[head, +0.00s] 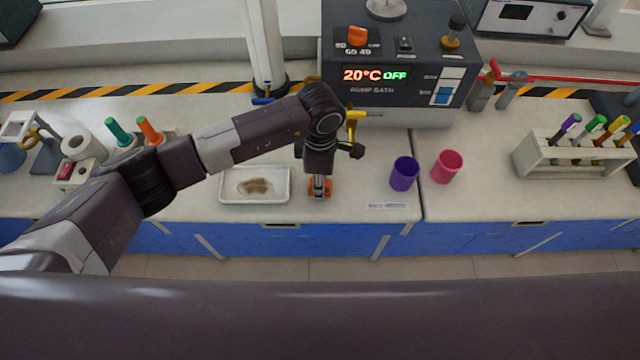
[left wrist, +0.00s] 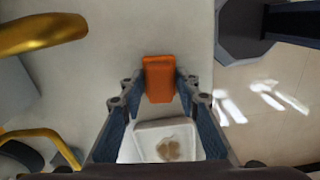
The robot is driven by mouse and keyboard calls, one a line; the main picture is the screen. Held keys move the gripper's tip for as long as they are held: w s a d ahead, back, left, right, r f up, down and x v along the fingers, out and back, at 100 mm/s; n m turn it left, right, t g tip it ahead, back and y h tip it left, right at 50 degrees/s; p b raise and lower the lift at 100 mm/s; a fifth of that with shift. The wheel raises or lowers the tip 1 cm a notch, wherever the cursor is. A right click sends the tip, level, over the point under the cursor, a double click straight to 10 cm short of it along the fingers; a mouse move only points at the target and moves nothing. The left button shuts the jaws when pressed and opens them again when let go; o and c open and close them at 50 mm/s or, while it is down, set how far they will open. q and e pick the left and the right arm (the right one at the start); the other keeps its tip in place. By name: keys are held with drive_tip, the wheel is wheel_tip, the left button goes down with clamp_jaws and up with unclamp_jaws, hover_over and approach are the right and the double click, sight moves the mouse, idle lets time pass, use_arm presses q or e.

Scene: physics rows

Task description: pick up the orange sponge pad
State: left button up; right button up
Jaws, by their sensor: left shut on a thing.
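The orange sponge pad (left wrist: 159,80) is between the two fingers of my left gripper (left wrist: 160,92) in the left wrist view, and the fingers are shut on it. In the head view the left gripper (head: 320,190) points down at the bench, with bits of the orange pad (head: 312,187) showing around the fingers. I cannot tell whether the pad still touches the bench. A white tray (head: 226,188) with a brown stain lies just left of the gripper, and it also shows in the left wrist view (left wrist: 146,127). My right gripper is not in view.
A purple cup (head: 404,174) and a pink cup (head: 447,166) stand to the right. A dark pump bath (head: 395,95) stands behind the gripper. A tube rack (head: 545,165) is at the far right. The bench's front edge is close to the gripper.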

use_arm(q)
drive_tip(key=shift+r, duration=0.15)
wheel_tip(320, 180, up, 20)
drive_tip(key=b, duration=0.4)
drive_tip(key=shift+b, duration=0.35)
